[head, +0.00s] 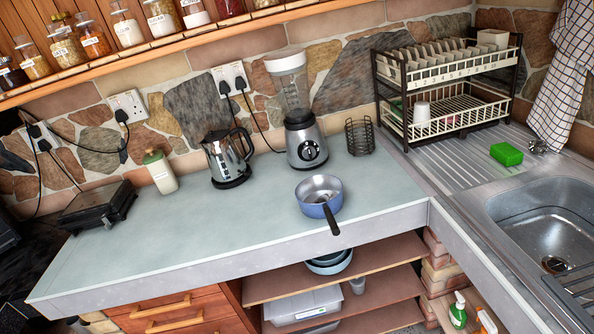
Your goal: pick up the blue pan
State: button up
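The blue pan (318,208) stands upright on the grey-green countertop (190,232), near its front edge. It is blue outside with a bare metal inside. Its dark handle (331,221) points toward me and reaches the counter's front edge. Something small and pale shows inside the pan, too small to make out. My gripper is not in view.
A blender (305,148) stands just behind the pan, with a wire holder (359,137) to its right. A kettle (228,161) is at the back left. A dish rack (447,95) and sink (550,215) are right. The counter left of the pan is clear.

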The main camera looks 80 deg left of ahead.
aim_at(319, 196)
jog(key=u, duration=1.9)
jog(key=k, duration=1.25)
jog(key=u, duration=0.35)
jog(key=i, duration=1.85)
jog(key=z, duration=0.7)
